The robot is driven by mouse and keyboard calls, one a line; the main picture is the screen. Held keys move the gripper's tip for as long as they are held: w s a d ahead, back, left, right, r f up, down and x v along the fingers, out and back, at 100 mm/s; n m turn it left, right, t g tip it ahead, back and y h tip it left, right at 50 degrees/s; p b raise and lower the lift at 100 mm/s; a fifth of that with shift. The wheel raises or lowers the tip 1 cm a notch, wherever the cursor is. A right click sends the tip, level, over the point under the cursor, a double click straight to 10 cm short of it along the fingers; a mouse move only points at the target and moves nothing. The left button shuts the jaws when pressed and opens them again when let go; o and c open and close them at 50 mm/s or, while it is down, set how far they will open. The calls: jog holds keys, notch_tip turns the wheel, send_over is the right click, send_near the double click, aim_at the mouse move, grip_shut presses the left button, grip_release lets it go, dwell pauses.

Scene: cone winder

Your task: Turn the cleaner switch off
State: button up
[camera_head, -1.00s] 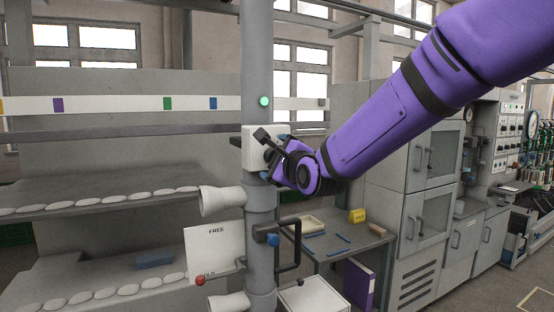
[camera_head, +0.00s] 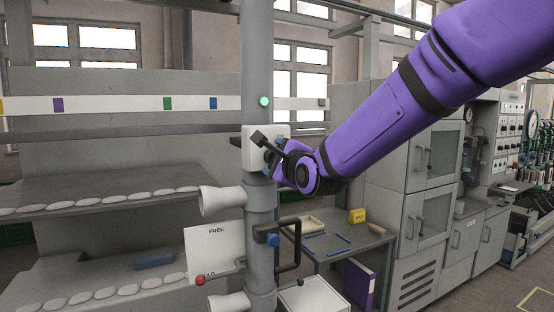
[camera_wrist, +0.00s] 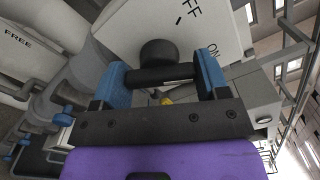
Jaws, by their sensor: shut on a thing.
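The cleaner switch is a white box (camera_head: 249,158) on the grey column, with a black lever (camera_head: 262,139) standing out from its face. The wrist view shows the box face (camera_wrist: 135,28) with a partly cut-off "OFF" label at the top edge and "ON" lower right. My gripper (camera_head: 276,157) is at the box. Its blue fingertips are on both sides of the lever (camera_wrist: 158,51) and shut on it in the wrist view (camera_wrist: 164,80). I cannot tell exactly which label the lever points to.
A green lamp (camera_head: 264,101) glows on the column (camera_head: 257,60) above the box. White nozzles, a "FREE" plate (camera_head: 212,251) and a black handle (camera_head: 297,247) are below. A table (camera_head: 352,246) with small items stands behind at right.

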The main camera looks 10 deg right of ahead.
jog(key=n, duration=0.5)
jog(key=shift+n, duration=0.4)
jog(key=n, duration=0.5)
jog(key=shift+n, duration=0.3)
jog(key=o, duration=0.9)
jog(key=shift+o, duration=0.2)
jog(key=shift+r, duration=0.1)
jog(key=v, duration=1.1)
